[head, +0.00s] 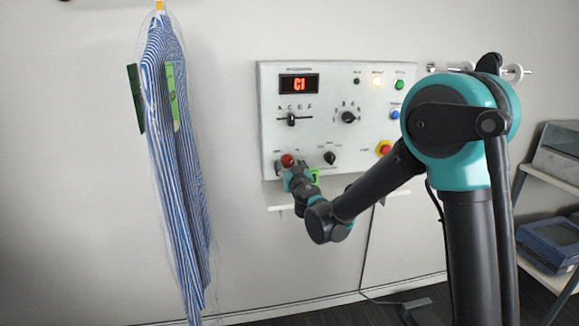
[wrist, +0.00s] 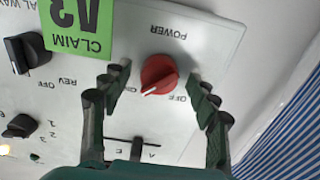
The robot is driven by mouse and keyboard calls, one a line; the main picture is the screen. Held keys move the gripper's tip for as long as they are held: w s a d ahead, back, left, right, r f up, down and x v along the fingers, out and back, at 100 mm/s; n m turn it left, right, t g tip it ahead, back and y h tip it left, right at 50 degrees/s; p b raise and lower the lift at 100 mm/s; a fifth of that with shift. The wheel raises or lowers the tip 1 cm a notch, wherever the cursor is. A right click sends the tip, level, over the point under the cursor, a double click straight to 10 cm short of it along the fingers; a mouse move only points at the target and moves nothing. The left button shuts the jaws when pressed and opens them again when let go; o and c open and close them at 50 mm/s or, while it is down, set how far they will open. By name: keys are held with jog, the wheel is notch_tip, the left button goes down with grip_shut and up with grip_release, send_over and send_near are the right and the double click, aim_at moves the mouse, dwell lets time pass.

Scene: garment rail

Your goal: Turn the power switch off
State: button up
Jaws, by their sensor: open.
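The power switch is a red round knob with a white pointer line (wrist: 159,72), on a panel marked POWER, ON and OFF. In the wrist view, which shows the panel upside down, the pointer line aims down-left, towards the ON mark. In the head view the red knob (head: 287,160) is at the panel's lower left. In the head view my gripper (head: 294,172) is just below the knob and partly hides the panel there.
The white control panel (head: 325,95) has a lit red display, a slider, black knobs and a red button on yellow (head: 384,148). A green claim tag (wrist: 77,25) is close to the gripper. A striped garment (head: 177,165) hangs left; a shelf (head: 548,175) stands right.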

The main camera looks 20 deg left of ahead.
jog(key=c, duration=1.2)
jog(key=shift+o, duration=0.2)
jog(key=shift+n, duration=0.4)
jog(key=n, duration=0.8)
jog(key=shift+d+n, duration=0.1)
jog(key=shift+n, duration=0.2)
jog(key=n, duration=0.4)
jog(key=shift+r, duration=0.1)
jog(key=shift+n, duration=2.2)
